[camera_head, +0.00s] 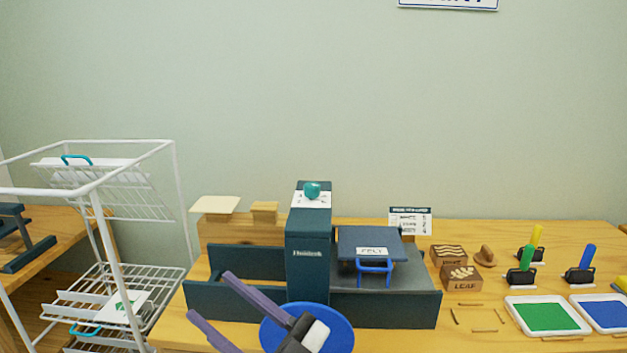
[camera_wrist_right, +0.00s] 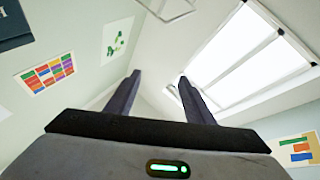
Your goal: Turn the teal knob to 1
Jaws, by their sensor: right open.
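The teal knob (camera_head: 312,191) sits on a white dial plate (camera_head: 298,198) on top of a dark teal press column (camera_head: 308,255) at the middle of the table. The dial's markings are too small to read, so I cannot tell its setting. My right gripper (camera_head: 208,295) is in front of the press at the lower middle, below and apart from the knob. Its two purple-grey fingers are spread and empty. In the right wrist view the fingers (camera_wrist_right: 160,88) are apart, with wall and a bright window beyond them. My left gripper is not in view.
Wooden stamps (camera_head: 461,277), rollers (camera_head: 521,277), a green ink tray (camera_head: 547,316) and a blue one (camera_head: 603,312) lie to the right. A white wire rack (camera_head: 120,200) stands left. Space above the knob is clear.

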